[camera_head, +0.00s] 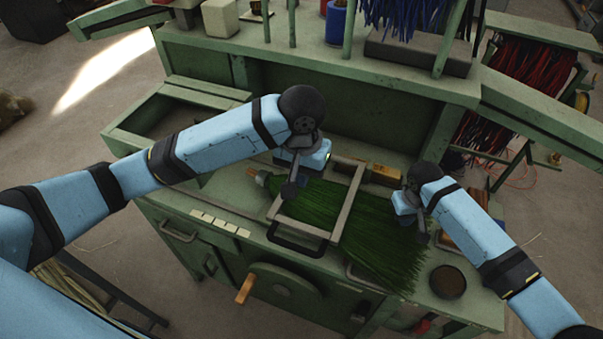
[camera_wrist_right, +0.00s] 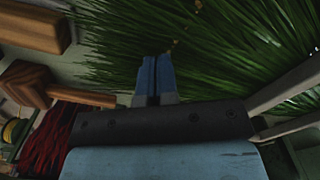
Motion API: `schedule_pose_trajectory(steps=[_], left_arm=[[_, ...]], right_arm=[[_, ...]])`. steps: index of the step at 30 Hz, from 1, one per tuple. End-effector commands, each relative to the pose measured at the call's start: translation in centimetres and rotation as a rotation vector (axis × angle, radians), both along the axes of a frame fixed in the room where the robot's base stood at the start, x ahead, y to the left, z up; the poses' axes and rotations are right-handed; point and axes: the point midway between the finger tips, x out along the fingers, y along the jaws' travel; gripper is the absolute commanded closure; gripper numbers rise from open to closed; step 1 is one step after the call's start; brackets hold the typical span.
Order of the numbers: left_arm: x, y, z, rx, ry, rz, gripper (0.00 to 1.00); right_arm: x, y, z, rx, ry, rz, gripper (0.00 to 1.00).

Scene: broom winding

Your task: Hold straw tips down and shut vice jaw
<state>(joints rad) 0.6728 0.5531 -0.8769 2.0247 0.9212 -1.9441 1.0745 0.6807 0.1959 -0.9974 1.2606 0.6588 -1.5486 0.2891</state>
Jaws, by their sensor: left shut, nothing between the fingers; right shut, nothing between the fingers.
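A bundle of green straw (camera_head: 385,245) lies on the green workbench, its tips fanning out toward the lower right. Its tied, narrow end (camera_head: 262,178) is at the left. A grey metal vice frame (camera_head: 346,205) with a dark handle (camera_head: 296,243) at its front lies across the bundle's middle. My left gripper (camera_head: 290,190) is shut and empty, over the left side of the frame. My right gripper (camera_head: 420,238) is shut and empty, over the straw tips; in the right wrist view its blue fingers (camera_wrist_right: 155,75) are together against the straw (camera_wrist_right: 210,45). Contact is unclear.
A round dark dish (camera_head: 447,282) stands at the bench's right front. A wooden block (camera_head: 385,174) lies behind the straw, and a wooden mallet-like tool (camera_wrist_right: 40,88) shows in the right wrist view. An open tray (camera_head: 160,125) is at the left. A shelf rises behind.

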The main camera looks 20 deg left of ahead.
Motion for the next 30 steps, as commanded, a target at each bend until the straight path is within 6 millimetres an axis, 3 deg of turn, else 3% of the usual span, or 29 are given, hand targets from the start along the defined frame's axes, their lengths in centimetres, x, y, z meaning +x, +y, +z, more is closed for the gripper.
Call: schedule_pose_trajectory(steps=[30], left_arm=[[0.0,0.0,0.0,0.0,0.0,0.0,1.0]], right_arm=[[0.2,0.1,5.5,0.005,-0.006,0.0,1.0]])
